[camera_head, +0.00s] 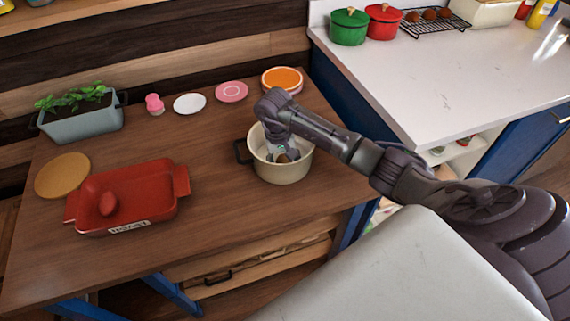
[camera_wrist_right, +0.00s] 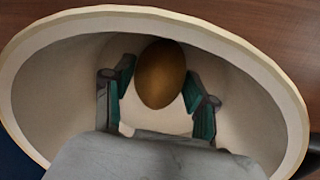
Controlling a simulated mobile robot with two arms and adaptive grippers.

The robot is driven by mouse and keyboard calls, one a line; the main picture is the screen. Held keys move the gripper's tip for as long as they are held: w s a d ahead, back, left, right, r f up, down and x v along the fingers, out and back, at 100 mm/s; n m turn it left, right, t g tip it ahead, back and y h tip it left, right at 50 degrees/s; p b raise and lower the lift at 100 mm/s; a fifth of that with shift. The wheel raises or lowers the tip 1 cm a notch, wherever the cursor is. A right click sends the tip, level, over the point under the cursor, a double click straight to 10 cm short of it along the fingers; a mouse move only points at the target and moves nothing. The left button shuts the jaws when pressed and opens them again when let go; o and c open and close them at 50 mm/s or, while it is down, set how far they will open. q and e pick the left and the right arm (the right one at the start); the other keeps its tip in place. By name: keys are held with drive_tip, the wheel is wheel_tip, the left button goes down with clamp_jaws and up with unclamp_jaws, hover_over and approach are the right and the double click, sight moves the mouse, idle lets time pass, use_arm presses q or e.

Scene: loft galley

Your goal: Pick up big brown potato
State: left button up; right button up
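The brown potato (camera_wrist_right: 161,74) lies inside a cream pot (camera_wrist_right: 257,62) and looks smooth and egg-shaped. In the head view, only a small brown part of the potato (camera_head: 283,158) shows below my gripper in the pot (camera_head: 283,175). My right gripper (camera_wrist_right: 158,88) reaches down into the pot, with its teal-padded fingers on either side of the potato. A narrow gap shows between the left-hand finger and the potato, so the gripper looks open around it. Contact on the other side is hard to tell. My left gripper is not in view.
The pot stands on a wooden table (camera_head: 225,205). A red baking dish (camera_head: 150,195) with a red object in it, a round tan board (camera_head: 62,175), a planter (camera_head: 82,124) and small plates (camera_head: 189,103) surround it. A white counter (camera_head: 440,85) is at right.

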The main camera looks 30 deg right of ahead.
drive_tip(key=c, duration=0.6)
wheel_tip(320, 180, up, 9)
drive_tip(key=shift+r+b, duration=0.15)
drive_tip(key=shift+b, duration=0.45)
drive_tip(key=shift+r, duration=0.7)
wheel_tip(320, 180, up, 4)
drive_tip(key=p, duration=0.5)
hover_over(284, 159)
drive_tip(key=shift+r, duration=0.1)
